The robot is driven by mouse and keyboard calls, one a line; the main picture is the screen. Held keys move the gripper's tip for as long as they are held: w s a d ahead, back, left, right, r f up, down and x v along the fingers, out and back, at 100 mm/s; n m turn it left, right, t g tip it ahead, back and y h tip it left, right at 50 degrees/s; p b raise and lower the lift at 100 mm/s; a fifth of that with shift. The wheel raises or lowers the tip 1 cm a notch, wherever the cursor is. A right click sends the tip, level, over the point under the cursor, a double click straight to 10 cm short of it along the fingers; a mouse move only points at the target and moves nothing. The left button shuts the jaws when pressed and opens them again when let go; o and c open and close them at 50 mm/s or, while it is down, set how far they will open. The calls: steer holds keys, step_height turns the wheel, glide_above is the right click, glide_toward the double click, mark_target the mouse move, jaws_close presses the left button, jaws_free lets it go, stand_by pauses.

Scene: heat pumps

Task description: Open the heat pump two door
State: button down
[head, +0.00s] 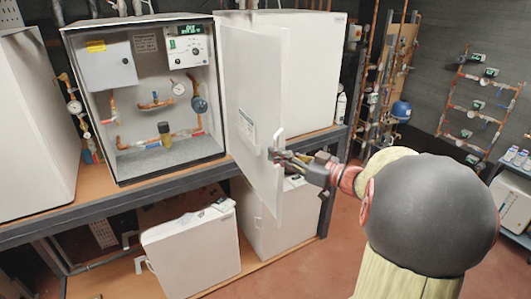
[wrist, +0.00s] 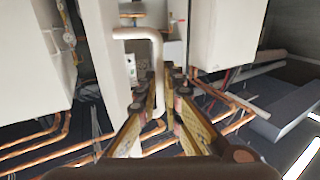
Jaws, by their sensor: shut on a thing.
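The heat pump in the middle (head: 140,174) stands on the bench with its white door (head: 253,85) swung wide open, hinged on the right side of the cabinet. Its inside with pipes and gauges shows. The door's pale handle (head: 279,137) is on the free edge, and as a bent bar it also shows in the wrist view (wrist: 140,33). My gripper (head: 283,157) is at this handle, to the right of the door. In the wrist view my gripper's fingers (wrist: 163,88) are on either side of the bar, shut on it; the fingers hide part of it.
A closed white unit (head: 305,60) stands behind the open door, another (head: 30,110) at the left. Two white units (head: 195,250) (head: 270,225) sit on the lower shelf. Red floor (head: 330,260) is free at the front right. Copper pipework (head: 480,105) lines the right wall.

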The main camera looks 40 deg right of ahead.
steer(key=shift+s+d+r+n+y+p, duration=0.1)
steer(key=shift+s+d+n+y+p, duration=0.1)
steer(key=shift+d, duration=0.55)
steer(key=shift+s+d+r+n+y+p, duration=0.1)
steer(key=shift+d+p, duration=0.05)
steer(key=shift+d, duration=0.55)
steer(key=c, duration=2.3)
jaws_free()
steer(key=shift+w+f, duration=0.15)
steer(key=shift+w, duration=0.15)
steer(key=shift+o, duration=0.4)
steer(key=shift+w+f, duration=0.2)
steer(key=shift+w, duration=0.25)
steer(key=shift+s, duration=0.25)
steer(key=shift+s, duration=0.15)
steer(key=v, duration=1.1)
steer(key=shift+s+d, duration=0.3)
steer(key=shift+s, duration=0.05)
